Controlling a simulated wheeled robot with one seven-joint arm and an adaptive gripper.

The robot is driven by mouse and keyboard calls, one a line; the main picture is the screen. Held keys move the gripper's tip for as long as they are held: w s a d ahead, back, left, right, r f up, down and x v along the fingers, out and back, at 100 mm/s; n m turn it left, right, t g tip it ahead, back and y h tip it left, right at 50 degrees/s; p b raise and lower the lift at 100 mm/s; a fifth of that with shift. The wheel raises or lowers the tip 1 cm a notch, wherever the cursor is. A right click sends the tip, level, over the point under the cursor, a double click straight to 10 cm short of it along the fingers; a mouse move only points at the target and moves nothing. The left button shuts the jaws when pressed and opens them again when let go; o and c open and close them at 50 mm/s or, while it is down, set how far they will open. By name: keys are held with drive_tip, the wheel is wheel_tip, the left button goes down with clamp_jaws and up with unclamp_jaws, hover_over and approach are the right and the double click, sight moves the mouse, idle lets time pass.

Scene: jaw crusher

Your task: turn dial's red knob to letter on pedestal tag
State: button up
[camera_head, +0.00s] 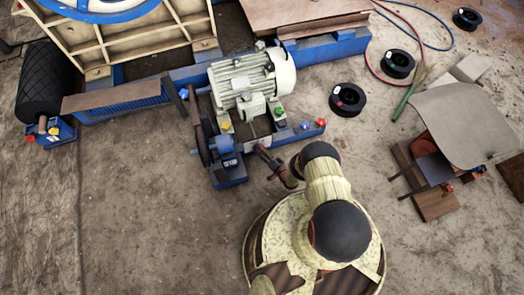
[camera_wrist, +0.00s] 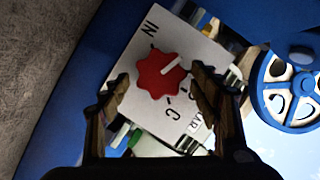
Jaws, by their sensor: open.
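The red knob (camera_wrist: 160,76) is in the middle of the wrist view, with lobed edges and a white pointer mark towards its upper right. It sits on a white dial plate (camera_wrist: 135,58) with dark lettering, partly covered by my fingers. I read "IN" at the top and a "C" below the knob; other marks are partly hidden. My gripper (camera_wrist: 161,82) is open, with one finger on each side of the knob; contact is unclear. In the head view my gripper (camera_head: 264,154) is small, just right of the blue block by the motor. I cannot make out a pedestal tag letter.
A pale motor (camera_head: 250,80) stands on the blue frame just beyond my gripper. A blue wheel (camera_wrist: 289,88) is right of the dial in the wrist view. Black spools (camera_head: 347,100) and hoses lie at the right. The lower-left ground is clear.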

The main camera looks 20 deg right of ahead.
drive_tip(key=v, duration=0.7)
drive_tip(key=shift+s, duration=0.2)
idle(0.4)
